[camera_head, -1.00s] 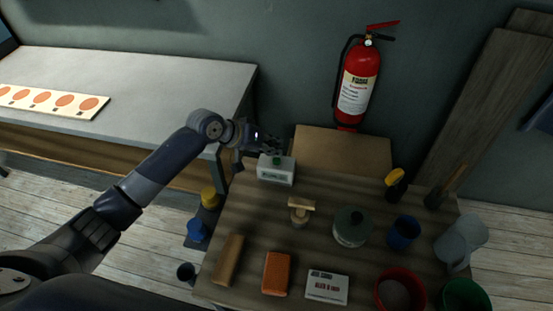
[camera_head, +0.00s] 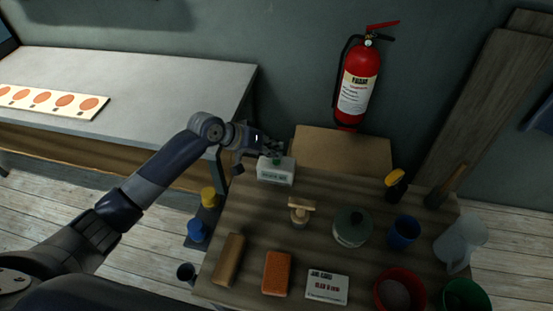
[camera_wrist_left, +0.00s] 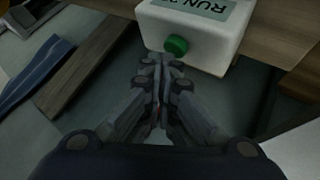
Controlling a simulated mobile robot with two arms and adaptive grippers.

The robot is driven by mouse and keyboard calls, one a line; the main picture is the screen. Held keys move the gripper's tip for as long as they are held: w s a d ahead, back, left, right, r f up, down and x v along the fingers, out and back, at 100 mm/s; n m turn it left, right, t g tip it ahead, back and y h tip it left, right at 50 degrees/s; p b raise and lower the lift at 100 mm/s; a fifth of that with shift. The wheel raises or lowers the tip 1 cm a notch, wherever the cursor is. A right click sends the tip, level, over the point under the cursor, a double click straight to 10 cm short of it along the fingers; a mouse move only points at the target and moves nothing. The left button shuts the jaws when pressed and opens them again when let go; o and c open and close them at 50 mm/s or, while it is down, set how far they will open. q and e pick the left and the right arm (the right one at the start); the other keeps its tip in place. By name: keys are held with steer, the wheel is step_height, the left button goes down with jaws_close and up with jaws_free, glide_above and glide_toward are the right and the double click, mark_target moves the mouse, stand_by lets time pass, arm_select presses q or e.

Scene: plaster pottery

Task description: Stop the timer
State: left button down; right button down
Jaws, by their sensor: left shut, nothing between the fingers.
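The timer (camera_head: 276,171) is a small white box with a display on its front, at the back left corner of the wooden table. A green button (camera_head: 277,160) sits on its top. In the left wrist view the timer (camera_wrist_left: 205,48) is upper right, its display reading "RUN" and partly cut off, with the green button (camera_wrist_left: 176,45) near the fingertips. My left gripper (camera_head: 270,151) is shut and empty, its tips just beside the button; whether they touch it I cannot tell. My right gripper is not in view.
The wooden table (camera_head: 326,211) also holds a wooden stamp (camera_head: 300,211), a lidded jar (camera_head: 351,228), an orange sponge (camera_head: 277,273), a card (camera_head: 327,287), a blue cup (camera_head: 403,233), a jug (camera_head: 459,243) and buckets. A fire extinguisher (camera_head: 358,85) hangs behind.

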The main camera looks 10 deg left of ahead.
arm_select(q)
steer(key=shift+f, duration=0.5)
stand_by(0.8)
steer(key=shift+r+p, duration=0.8)
steer(key=shift+r, duration=0.1)
steer(key=shift+r+p, duration=0.25)
steer(key=shift+p, duration=0.05)
step_height(320, 180, up, 5)
steer(key=p, duration=0.4)
steer(key=shift+f+p, duration=0.15)
steer(key=shift+p, duration=0.15)
